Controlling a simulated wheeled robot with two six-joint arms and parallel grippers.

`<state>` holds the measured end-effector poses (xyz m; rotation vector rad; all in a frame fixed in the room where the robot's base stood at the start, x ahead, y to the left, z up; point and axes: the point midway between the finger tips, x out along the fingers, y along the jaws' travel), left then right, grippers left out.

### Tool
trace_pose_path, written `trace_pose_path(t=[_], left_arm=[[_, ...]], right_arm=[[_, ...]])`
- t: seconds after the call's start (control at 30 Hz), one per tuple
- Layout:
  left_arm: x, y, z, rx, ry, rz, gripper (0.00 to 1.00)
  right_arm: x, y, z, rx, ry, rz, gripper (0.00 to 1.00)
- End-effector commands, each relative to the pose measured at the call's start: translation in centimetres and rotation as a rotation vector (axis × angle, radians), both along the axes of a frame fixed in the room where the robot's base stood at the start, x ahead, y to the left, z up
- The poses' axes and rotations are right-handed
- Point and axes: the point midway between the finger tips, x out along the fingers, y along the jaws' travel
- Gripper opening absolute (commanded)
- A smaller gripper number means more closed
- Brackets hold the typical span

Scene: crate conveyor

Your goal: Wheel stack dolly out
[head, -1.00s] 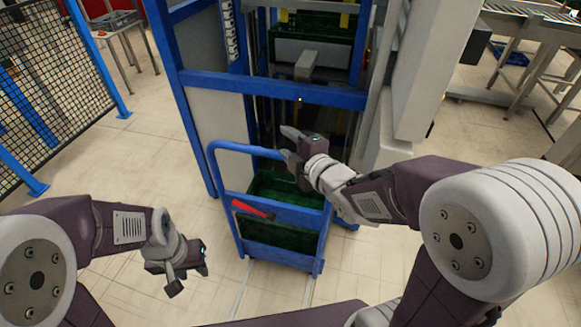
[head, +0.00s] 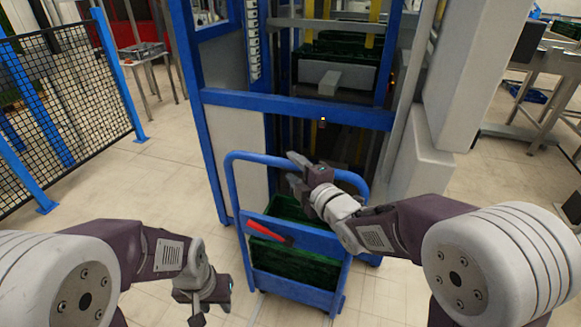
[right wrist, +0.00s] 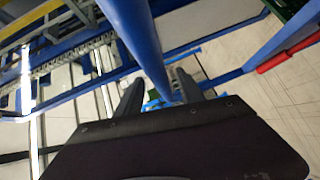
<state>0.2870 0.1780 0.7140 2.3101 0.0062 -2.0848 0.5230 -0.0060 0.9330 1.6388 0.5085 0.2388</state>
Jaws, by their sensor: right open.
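The stack dolly is a blue cart with a looped push handle (head: 255,157), standing at the foot of the blue lift frame. It holds dark green crates (head: 295,262), and a red lever (head: 265,230) shows on its front bar. My right gripper (head: 291,172) is at the top bar of the handle, fingers apart. In the right wrist view, the blue handle bar (right wrist: 140,45) runs down between the open fingers (right wrist: 158,90); contact cannot be told. My left gripper (head: 211,313) hangs low, left of the dolly, apart from it, its fingers apart and empty.
The blue lift frame (head: 300,110) with a grey-fronted carriage stands right behind the dolly. A mesh fence (head: 70,100) is at the left, and a conveyor (head: 545,90) at the right. The floor (head: 165,190) left of the dolly is clear.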

Motion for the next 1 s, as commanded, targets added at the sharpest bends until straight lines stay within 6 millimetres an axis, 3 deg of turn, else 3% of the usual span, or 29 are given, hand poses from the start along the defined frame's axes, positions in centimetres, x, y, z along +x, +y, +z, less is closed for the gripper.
trace_pose_path(t=[0.2,0.43,0.47,0.6,1.0], left_arm=[[0.0,0.0,-0.1,0.0,0.0,0.0,0.36],[0.0,0.0,-0.1,0.0,0.0,0.0,0.36],[0.0,0.0,-0.1,0.0,0.0,0.0,0.36],[0.0,0.0,-0.1,0.0,0.0,0.0,0.36],[0.0,0.0,-0.1,0.0,0.0,0.0,0.36]], right_arm=[[2.0,1.1,-0.3,-0.001,-0.001,0.001,0.45],[2.1,1.1,-0.3,0.0,0.0,0.0,0.45],[2.0,1.1,-0.3,0.0,0.0,0.0,0.39],[2.0,1.1,-0.3,0.0,0.001,0.0,0.01],[2.0,1.1,-0.4,0.0,0.001,0.0,0.0]])
